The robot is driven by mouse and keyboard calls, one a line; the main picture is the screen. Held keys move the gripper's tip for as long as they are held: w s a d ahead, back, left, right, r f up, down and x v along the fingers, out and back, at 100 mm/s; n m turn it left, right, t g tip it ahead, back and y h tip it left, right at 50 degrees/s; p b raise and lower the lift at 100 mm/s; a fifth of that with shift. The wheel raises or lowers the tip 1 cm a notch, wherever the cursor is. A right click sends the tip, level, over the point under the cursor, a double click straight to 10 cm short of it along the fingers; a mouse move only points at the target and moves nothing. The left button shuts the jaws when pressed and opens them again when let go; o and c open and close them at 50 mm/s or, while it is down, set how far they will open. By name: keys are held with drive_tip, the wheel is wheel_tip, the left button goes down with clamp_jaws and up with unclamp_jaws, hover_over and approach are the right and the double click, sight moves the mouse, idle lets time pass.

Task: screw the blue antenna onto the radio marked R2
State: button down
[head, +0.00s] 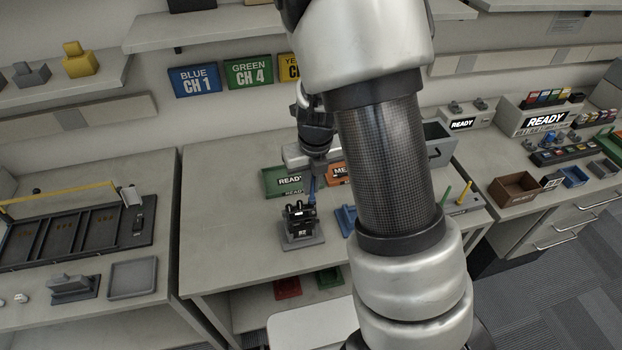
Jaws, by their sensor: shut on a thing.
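The black radio (299,218) stands upright in a grey holder (301,240) on the middle table, with a small R2 mark on the holder's front. My gripper (314,184) is above the radio, pointing down. It is shut on the blue antenna (311,190), which is upright at the radio's top right. I cannot tell whether the antenna's lower end touches the radio or is threaded into it. My arm crosses the middle of the view and hides part of the table.
A green READY tray (283,181) and an orange tray (337,173) lie behind the radio. A blue item (345,219) is right of it, partly hidden by my arm. Yellow and green rods (455,195) stand farther right. The table's left part is clear.

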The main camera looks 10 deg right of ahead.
drive_tip(key=shift+r+m+p, duration=0.1)
drive_tip(key=shift+m+p, duration=0.3)
drive_tip(key=shift+m, duration=0.1)
drive_tip(key=shift+d+m, duration=0.1)
drive_tip(key=shift+m, duration=0.9)
drive_tip(key=shift+h, duration=0.3)
drive_tip(key=shift+m, duration=0.7)
drive_tip(key=c, duration=1.8)
unclamp_jaws()
